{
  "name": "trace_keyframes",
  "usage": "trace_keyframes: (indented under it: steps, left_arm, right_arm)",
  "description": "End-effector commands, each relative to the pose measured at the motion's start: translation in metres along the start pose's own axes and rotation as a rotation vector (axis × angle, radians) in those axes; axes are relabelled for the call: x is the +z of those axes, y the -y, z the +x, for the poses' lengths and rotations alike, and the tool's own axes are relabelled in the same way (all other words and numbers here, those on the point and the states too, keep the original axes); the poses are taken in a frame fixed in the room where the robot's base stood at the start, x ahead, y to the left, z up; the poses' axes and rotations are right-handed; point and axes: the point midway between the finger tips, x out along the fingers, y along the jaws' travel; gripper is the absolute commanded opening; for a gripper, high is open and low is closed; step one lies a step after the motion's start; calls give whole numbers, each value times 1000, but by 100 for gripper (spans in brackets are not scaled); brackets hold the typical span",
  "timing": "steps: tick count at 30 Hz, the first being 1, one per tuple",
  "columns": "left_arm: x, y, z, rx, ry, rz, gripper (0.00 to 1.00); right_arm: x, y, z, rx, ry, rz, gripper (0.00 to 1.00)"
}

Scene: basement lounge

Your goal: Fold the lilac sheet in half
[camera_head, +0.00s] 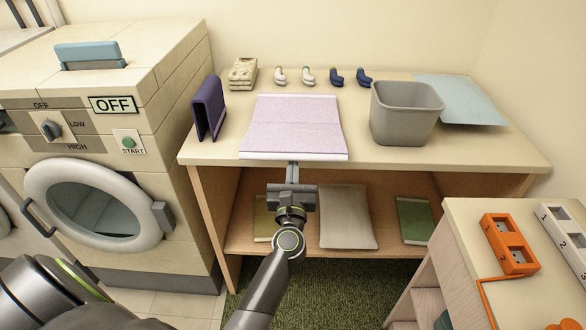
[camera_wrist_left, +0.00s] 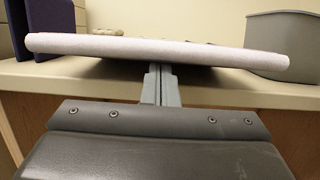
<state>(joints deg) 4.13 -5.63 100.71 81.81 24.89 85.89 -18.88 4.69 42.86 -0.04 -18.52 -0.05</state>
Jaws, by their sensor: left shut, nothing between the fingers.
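The lilac sheet (camera_head: 293,124) lies flat on the table top, with a crease line across its middle and its near edge at the table's front edge. In the left wrist view its pale near edge (camera_wrist_left: 150,47) spans most of the picture, bowed slightly, with a dark gap beneath it. My left gripper (camera_head: 292,168) is at the middle of that near edge, just in front of the table. Its fingers (camera_wrist_left: 160,80) are shut together with nothing between them, and their tips reach toward the underside of the sheet. My right gripper is not in view.
On the table (camera_head: 210,152) stand a navy folded piece (camera_head: 209,108), a grey bin (camera_head: 405,115), a light blue sheet (camera_head: 458,100), a beige folded stack (camera_head: 243,74) and several socks. A washer (camera_head: 95,150) is left; a side table with an orange box (camera_head: 509,244) is right.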

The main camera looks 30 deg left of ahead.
Motion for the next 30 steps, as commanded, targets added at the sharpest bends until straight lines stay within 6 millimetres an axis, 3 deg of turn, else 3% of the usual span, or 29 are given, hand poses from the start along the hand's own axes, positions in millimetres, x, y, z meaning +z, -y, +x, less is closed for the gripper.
trace_keyframes:
  steps: [4,16,30]
  left_arm:
    - [12,0,3,0,0,-1,0]
    - [14,0,5,0,1,0,0]
    - [35,0,32,0,1,1,0]
  right_arm:
    - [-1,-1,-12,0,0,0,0]
    - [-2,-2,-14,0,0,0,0]
    - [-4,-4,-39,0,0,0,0]
